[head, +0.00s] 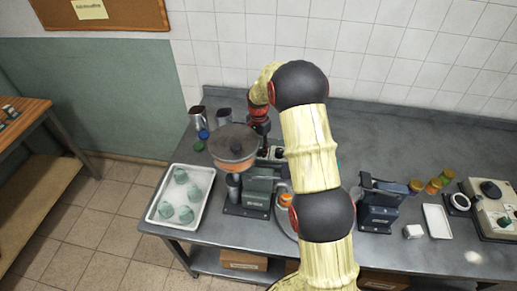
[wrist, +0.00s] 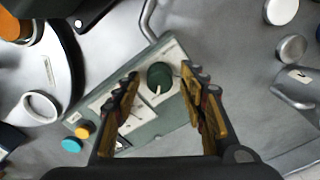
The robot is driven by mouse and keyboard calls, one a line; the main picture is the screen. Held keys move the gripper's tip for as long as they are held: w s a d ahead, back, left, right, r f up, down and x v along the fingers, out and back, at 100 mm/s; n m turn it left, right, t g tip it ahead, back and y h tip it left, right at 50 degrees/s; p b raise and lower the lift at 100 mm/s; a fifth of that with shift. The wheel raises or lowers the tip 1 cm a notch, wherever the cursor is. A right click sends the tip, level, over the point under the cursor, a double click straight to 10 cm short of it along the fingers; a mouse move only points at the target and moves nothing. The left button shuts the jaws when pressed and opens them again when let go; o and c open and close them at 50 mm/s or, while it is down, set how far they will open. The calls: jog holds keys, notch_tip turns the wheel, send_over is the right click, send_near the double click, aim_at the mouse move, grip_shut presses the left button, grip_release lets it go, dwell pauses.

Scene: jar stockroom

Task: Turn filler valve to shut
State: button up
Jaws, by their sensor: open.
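The filler (head: 260,184) stands on the grey bench in the head view, with a round, dark-lidded orange hopper (head: 234,148) at its upper left. In the wrist view, a dark green round knob (wrist: 160,75) with a pale pointer sits on the filler's grey-green panel (wrist: 150,130), which bears white label plates. My arm hides part of the filler in the head view.
A white tray (head: 150,211) with several green lumps lies left of the filler. Metal jugs (head: 197,117) stand behind it. A bent metal tube (wrist: 149,22) runs near the panel. A blue-grey device (head: 380,204) and a small tray (head: 437,222) stand to the right.

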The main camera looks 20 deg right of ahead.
jog(key=shift+c, duration=1.3)
jog(key=c, duration=0.8)
grip_shut()
